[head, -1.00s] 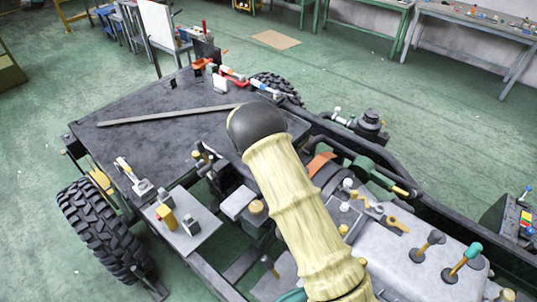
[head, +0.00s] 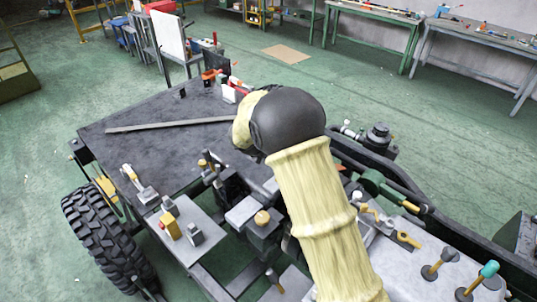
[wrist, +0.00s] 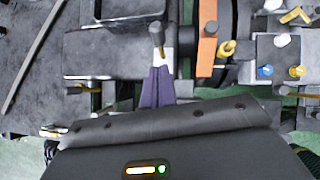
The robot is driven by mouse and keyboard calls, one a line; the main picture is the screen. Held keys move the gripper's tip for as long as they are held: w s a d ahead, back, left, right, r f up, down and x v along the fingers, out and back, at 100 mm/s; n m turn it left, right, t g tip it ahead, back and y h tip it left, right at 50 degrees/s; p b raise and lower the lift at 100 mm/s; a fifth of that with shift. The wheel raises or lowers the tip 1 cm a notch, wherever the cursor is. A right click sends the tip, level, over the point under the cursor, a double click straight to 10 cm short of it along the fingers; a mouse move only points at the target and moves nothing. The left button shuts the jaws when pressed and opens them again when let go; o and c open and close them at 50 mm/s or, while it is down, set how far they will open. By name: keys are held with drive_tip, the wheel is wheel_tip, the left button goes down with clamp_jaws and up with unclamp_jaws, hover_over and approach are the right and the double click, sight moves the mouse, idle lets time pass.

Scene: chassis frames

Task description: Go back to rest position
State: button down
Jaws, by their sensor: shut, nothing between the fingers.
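My gripper (wrist: 158,85) shows in the wrist view as two purple fingers closed together, with nothing between them. They point down over the chassis, near a grey-knobbed lever (wrist: 156,34); I cannot tell whether they touch it. In the head view my arm, in a cream sleeve with a dark elbow, rises over the middle of the chassis and hides the gripper.
The dark chassis deck (head: 160,137) carries a long grey bar (head: 168,125). A tyre (head: 103,240) is at left. Levers and a grey box with a teal-knobbed lever (head: 478,279) are at right. An orange strap (wrist: 207,45) lies near the fingers.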

drive_tip(key=shift+w, duration=0.1)
drive_tip(key=s+d+r+m+g+y+b, duration=0.1)
drive_tip(key=s+d+r+m+g+b, duration=0.15)
drive_tip(key=s+d+m, duration=1)
drive_tip(key=s+d+m+g+y, duration=0.1)
drive_tip(key=s+d+m, duration=0.1)
drive_tip(key=s+m, duration=0.6)
drive_tip(key=s+d+m+y, duration=0.1)
drive_tip(key=s+d+m, duration=0.2)
drive_tip(key=s+m, duration=0.6)
drive_tip(key=shift+s+d+f+g+b, duration=0.15)
drive_tip(key=shift+d+f+g+b, duration=0.05)
drive_tip(key=shift+f+g+b, duration=0.2)
drive_tip(key=shift+m, duration=0.25)
